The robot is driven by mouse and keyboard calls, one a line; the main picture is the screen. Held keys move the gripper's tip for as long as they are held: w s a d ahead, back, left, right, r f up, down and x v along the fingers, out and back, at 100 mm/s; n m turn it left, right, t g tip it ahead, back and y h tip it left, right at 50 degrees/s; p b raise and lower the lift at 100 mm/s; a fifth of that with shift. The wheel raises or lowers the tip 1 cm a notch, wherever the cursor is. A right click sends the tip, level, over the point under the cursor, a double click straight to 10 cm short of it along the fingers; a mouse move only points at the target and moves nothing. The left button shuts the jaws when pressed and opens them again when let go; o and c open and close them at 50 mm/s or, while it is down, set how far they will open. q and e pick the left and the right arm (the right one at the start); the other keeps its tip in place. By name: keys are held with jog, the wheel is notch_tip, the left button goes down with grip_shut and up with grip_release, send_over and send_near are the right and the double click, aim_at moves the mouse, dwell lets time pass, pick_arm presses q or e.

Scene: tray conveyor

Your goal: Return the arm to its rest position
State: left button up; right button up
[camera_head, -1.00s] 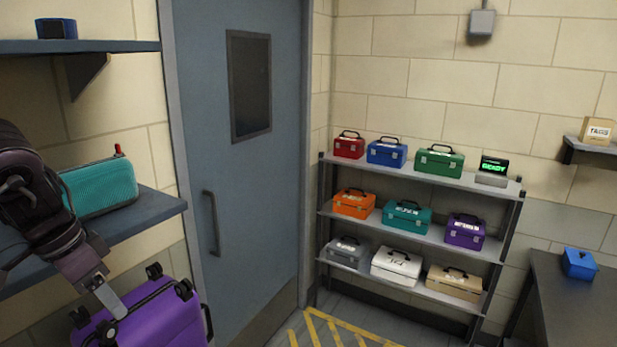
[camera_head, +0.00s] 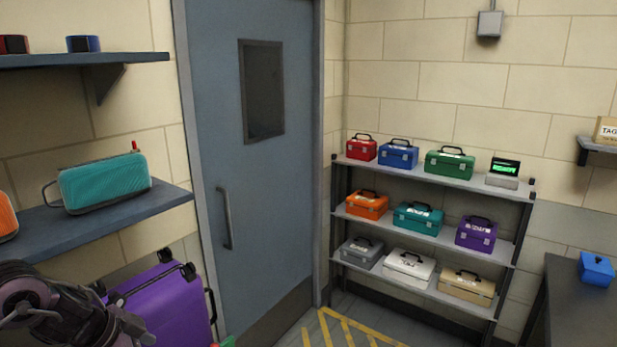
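My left arm comes in at the lower left of the head view, in front of the purple suitcase (camera_head: 170,302). Only dark wrist parts and a bit of the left gripper (camera_head: 138,328) show near the bottom edge; its fingertips cannot be made out, so I cannot tell whether it is open or shut. The suitcase stands upright with its black handle and wheels showing, partly hidden by my arm. My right arm and gripper are out of view.
Wall shelves at left hold a teal speaker (camera_head: 105,183), an orange one (camera_head: 6,217) and small tins. A grey door (camera_head: 255,180) stands beside them. A rack (camera_head: 345,170) holds several toolboxes. A dark table (camera_head: 570,310) carries a blue box (camera_head: 596,269).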

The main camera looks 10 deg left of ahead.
pick_arm(q)
jog(key=s+d+f+n+t+y, duration=0.15)
jog(key=d+f+t, duration=0.25)
jog(key=d+f, duration=0.5)
jog(key=s+d+f+n+g+y, duration=0.15)
jog(key=s+d+n+g, duration=0.5)
jog(key=s, duration=0.65)
notch_tip(320, 180, down, 40)
jog(key=s+f+m+b, duration=0.1)
jog(key=s+b, duration=0.2)
jog(key=b, duration=0.5)
jog(key=s+a+f+g+b, duration=0.1)
jog(key=s+a+f+b, duration=0.2)
jog(key=s+f, duration=1.5)
notch_tip(320, 180, down, 4)
jog(key=b, duration=0.2)
jog(key=shift+s+a+g+b, duration=0.15)
jog(key=shift+s+g+b, duration=0.2)
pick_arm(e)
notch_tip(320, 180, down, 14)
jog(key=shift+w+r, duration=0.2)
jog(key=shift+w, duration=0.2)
